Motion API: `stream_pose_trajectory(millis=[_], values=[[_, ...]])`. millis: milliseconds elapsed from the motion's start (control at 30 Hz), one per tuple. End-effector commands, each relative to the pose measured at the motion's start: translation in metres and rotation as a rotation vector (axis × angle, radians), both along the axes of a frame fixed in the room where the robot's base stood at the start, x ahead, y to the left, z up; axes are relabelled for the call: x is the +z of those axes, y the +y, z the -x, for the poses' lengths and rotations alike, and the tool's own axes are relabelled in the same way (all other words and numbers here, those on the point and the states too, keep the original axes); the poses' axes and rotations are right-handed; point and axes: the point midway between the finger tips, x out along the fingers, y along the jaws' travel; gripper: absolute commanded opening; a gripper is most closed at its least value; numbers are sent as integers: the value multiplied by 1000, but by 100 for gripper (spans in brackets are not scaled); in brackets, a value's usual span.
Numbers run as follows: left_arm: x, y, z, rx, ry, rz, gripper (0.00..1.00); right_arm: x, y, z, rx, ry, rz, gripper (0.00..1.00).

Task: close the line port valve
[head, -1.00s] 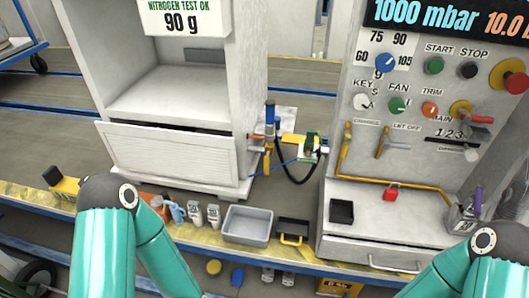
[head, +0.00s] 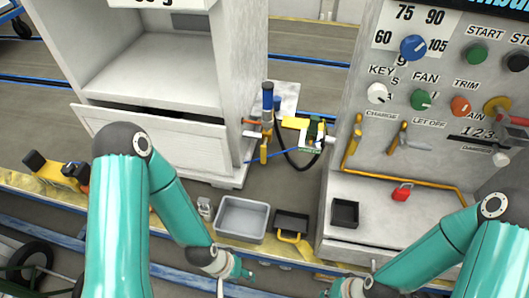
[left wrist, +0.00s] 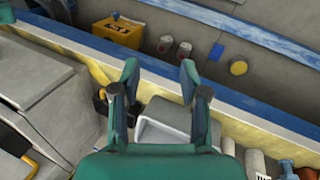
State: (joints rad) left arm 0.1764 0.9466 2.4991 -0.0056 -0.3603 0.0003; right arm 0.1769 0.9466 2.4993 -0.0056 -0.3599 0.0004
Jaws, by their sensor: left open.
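The valve fittings (head: 267,122) stand between the white cabinet and the control panel, with a blue-topped upright part, an orange stub and a yellow-orange lever (head: 263,153) hanging down. I cannot tell for certain which part is the line port valve. My left gripper (head: 240,272) is low at the front, below the grey bin and well short of the fittings. In the left wrist view its two fingers (left wrist: 159,68) are spread with nothing between them. My right gripper (head: 330,293) is only partly in the frame at the bottom edge, and its jaws are unclear.
A grey bin (head: 243,219) and a black tray with a yellow handle (head: 291,226) sit along the front edge. A black hose (head: 295,163) loops beside the fittings. The panel ledge holds a black box (head: 344,212) and a red padlock (head: 402,192). Floor before the fittings is clear.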

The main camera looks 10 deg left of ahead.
Motion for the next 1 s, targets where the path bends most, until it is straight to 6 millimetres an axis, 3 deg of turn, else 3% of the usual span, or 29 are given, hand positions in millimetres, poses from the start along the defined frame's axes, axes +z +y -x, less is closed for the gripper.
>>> stream_pose_trajectory(millis=[167,267,367,500,633,800,1000], values=[[0,6,-16,1,-75,-18,48,-1,0,0,0,0,0,0],[1,16,-44,9,-202,-55,48,-6,0,0,0,-1,0,0],[2,29,-85,23,-390,-120,48,-22,0,0,1,-1,0,0],[16,51,-157,55,-747,-259,48,-70,0,0,0,-1,0,0],[42,61,-202,87,-1047,-371,48,-122,0,0,0,0,0,0],[67,55,-225,123,-1321,-441,48,-187,0,0,0,0,0,0],[77,37,-229,141,-1481,-437,48,-237,0,0,0,-1,0,0]])
